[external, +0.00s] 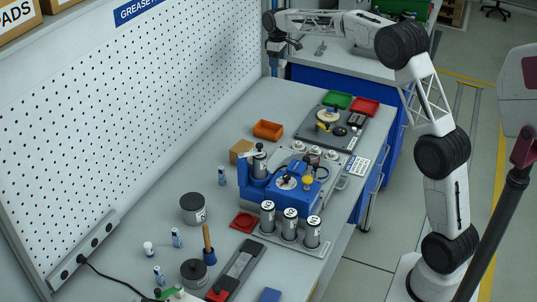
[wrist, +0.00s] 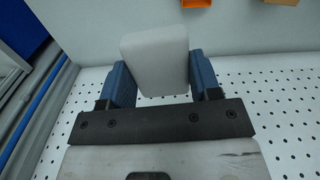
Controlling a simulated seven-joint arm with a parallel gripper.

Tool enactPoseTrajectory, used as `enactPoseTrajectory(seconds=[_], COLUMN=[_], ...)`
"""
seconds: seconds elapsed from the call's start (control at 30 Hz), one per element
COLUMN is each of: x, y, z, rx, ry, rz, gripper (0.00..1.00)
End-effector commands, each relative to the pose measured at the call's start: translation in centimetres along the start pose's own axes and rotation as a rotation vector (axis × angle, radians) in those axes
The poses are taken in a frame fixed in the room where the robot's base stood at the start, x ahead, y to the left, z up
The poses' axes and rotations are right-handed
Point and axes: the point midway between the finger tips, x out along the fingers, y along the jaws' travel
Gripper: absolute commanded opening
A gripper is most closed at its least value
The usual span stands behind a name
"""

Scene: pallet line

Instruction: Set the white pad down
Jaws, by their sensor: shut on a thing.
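The white pad (wrist: 155,62) is a pale block with rounded corners. In the wrist view it sits between the two blue fingers of my gripper (wrist: 160,72), which is shut on it. Its face fills most of the gap between the fingers, and its far side is hidden. In the external view my gripper (external: 279,46) is at the top, high near the far end of the perforated board. The pad cannot be made out there.
The perforated board (external: 120,120) stands along the left. Bare bench lies beside the board.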

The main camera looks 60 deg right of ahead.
Motion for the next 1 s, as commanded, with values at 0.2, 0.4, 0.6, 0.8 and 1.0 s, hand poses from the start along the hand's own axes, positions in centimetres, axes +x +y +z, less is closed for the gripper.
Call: enactPoseTrajectory(seconds=[0.2, 0.4, 0.6, 0.8, 1.0], x=[0.9, 2.2, 5.8, 10.1, 15.6], y=[3.9, 6.0, 6.0, 5.9, 5.9], z=[0.5, 0.8, 0.8, 0.8, 0.8], rx=[0.050, 0.077, 0.076, 0.076, 0.076], ry=[-0.001, -0.002, -0.002, -0.003, -0.003], rz=[0.000, -0.001, -0.002, -0.002, -0.002], gripper=[0.35, 0.35, 0.35, 0.35, 0.35])
